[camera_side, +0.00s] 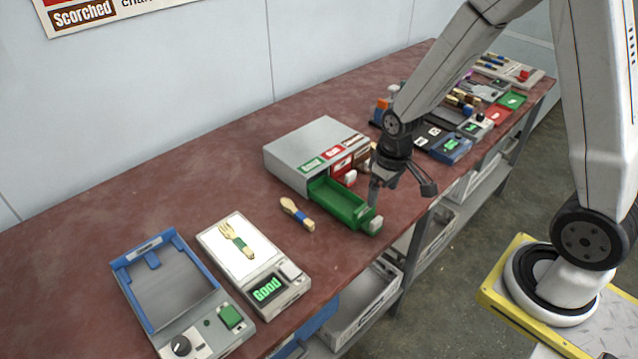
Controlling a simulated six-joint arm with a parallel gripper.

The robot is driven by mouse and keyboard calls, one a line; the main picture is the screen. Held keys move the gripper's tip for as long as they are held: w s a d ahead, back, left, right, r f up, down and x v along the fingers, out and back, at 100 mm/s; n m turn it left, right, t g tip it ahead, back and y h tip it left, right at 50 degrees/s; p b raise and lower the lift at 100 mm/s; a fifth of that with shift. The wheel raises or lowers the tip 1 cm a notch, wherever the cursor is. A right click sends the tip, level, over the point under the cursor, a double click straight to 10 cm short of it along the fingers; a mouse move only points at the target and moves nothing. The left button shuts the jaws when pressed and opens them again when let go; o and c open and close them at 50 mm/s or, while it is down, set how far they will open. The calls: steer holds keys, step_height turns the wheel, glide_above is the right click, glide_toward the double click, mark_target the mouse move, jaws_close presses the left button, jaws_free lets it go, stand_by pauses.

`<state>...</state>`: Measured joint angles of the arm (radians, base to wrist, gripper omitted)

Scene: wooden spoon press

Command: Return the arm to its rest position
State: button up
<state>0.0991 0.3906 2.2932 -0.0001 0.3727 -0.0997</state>
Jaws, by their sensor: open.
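My gripper (401,188) is open and points down at the right of the pulled-out green drawer (338,203), close to its front end. One finger overlaps the drawer's handle (375,224) in this view, and I cannot tell if they touch. I see nothing between the fingers. My arm reaches in from the upper right, from my base on the yellow-edged platform (560,325).
The green drawer comes out of a grey cabinet (305,145). A wooden piece with a blue band (297,213) lies left of it. A scale (250,265) reading "GOOD" carries a wooden fork (236,240). A blue-framed press (165,285) stands front left. Several devices crowd the far right.

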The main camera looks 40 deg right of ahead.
steer(key=s+a+r+t, duration=0.1)
steer(key=s+a+r, duration=0.2)
steer(key=s+r, duration=0.2)
steer(key=shift+s+a+r+t, duration=0.2)
steer(key=shift+s+r+t, duration=0.15)
steer(key=shift+r, duration=0.35)
